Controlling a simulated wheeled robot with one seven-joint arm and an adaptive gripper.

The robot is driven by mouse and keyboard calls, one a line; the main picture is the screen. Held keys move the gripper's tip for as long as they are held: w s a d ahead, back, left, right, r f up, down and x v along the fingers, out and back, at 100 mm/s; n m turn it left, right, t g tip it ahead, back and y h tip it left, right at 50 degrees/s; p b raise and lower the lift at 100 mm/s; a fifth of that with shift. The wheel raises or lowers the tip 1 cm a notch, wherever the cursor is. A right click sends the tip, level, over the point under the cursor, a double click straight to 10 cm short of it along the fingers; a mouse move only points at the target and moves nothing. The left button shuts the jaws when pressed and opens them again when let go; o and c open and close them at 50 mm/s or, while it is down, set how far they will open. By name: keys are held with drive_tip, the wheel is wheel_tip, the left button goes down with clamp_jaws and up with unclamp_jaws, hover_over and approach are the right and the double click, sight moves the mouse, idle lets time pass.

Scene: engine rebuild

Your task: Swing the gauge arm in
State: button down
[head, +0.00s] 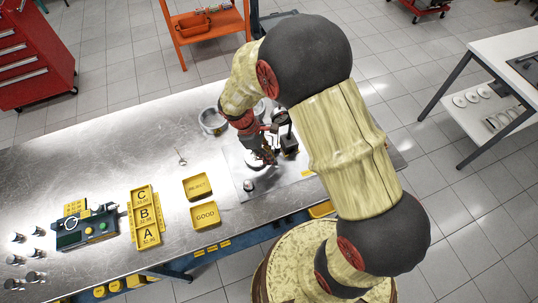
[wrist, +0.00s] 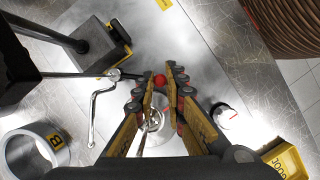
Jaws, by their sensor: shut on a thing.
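In the wrist view a red knob (wrist: 160,80) sits between the fingertips of my gripper (wrist: 161,76). The two fingers are close on either side of it.
A bent silver lever (wrist: 93,112) lies left of the fingers. A metal ring marked B (wrist: 35,150) is at lower left. A small cylinder (wrist: 225,116) stands right of the fingers. Yellow REJECT (head: 198,186) and GOOD (head: 205,215) trays lie left of the plate (head: 240,181).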

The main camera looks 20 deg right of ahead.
drive_tip(key=n, duration=0.1)
drive_tip(key=s+d+n+t+p, duration=0.1)
drive_tip(key=n, duration=0.1)
drive_tip(key=d+n+h+p, duration=0.1)
drive_tip(key=shift+s+r+n+t, duration=0.1)
drive_tip(key=shift+s+n+t, duration=0.2)
drive_tip(key=shift+s+d+n+t, duration=0.15)
drive_tip(key=shift+d+n+t, duration=0.35)
drive_tip(key=shift+n, duration=0.45)
drive_tip(key=shift+s+d+n+t, duration=0.1)
drive_tip(key=shift+d+n+t, duration=0.2)
drive_tip(key=shift+d+n, duration=0.5)
drive_tip(key=shift+a+n, duration=0.15)
drive_tip(key=shift+n, duration=0.1)
drive_tip(key=c, duration=1.9)
unclamp_jaws()
drive_tip(key=shift+o, duration=0.4)
drive_tip(key=v, duration=1.1)
drive_tip(key=shift+r, duration=0.4)
drive_tip(key=shift+a, duration=0.1)
